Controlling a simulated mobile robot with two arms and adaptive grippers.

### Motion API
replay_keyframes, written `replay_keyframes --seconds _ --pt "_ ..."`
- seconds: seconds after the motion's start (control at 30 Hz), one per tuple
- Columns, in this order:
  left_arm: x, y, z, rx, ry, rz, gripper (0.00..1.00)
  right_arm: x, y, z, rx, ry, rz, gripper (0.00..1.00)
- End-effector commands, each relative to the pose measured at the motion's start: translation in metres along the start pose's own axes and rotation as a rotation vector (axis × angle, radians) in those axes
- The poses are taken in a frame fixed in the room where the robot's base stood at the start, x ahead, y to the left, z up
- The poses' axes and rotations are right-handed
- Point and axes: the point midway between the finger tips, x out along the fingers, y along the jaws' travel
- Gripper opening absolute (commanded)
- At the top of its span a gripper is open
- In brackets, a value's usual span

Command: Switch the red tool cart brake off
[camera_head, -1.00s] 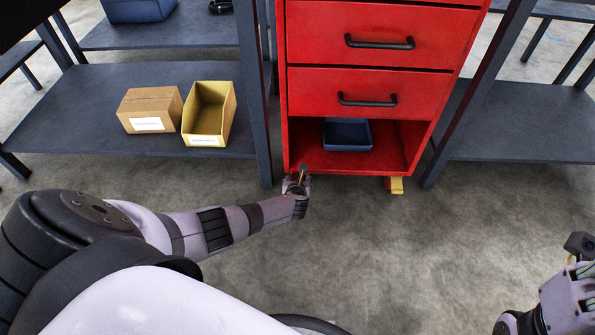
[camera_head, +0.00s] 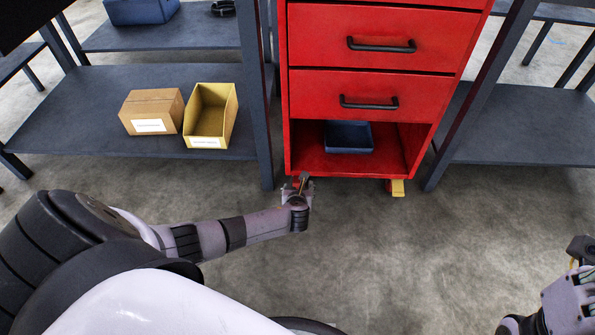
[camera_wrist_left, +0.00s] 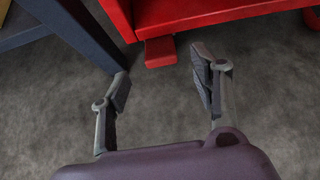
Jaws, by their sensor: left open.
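The red tool cart (camera_head: 372,92) stands between dark shelves, with drawers above an open bottom bay. A yellow pedal (camera_head: 397,188) sticks out under its right front corner. In the left wrist view a red pedal (camera_wrist_left: 160,51) sticks out below the cart's bottom edge (camera_wrist_left: 215,18). My left gripper (camera_head: 302,182) is low at the cart's left front corner and hides most of what is there in the head view. In the left wrist view it (camera_wrist_left: 160,78) is open and empty, its fingers just short of the red pedal. My right gripper is partly visible at the lower right; its fingertips are not clear.
A dark shelf post (camera_wrist_left: 85,35) stands close to the left of my left gripper. The left shelf (camera_head: 75,110) holds a cardboard box (camera_head: 151,111) and a yellow bin (camera_head: 211,115). A dark blue bin (camera_head: 348,137) sits in the cart's bay. The floor in front is clear.

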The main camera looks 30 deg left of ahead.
Motion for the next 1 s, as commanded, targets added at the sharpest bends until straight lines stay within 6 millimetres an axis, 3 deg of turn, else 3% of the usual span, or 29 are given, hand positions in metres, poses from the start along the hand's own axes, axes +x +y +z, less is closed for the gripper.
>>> replay_keyframes --seconds 0.2,0.4,1.0 --pt "-0.035 0.000 0.000 0.000 0.001 -0.002 0.57 0.000 0.000 0.000 0.000 0.000 0.000 0.31" --pt "-0.057 0.000 0.000 -0.001 0.001 -0.002 0.57 0.000 0.000 0.000 0.000 0.000 0.000 0.31" --pt "-0.064 0.000 0.000 -0.001 0.000 0.000 0.57 0.000 0.000 0.000 0.000 -0.001 0.000 0.31"
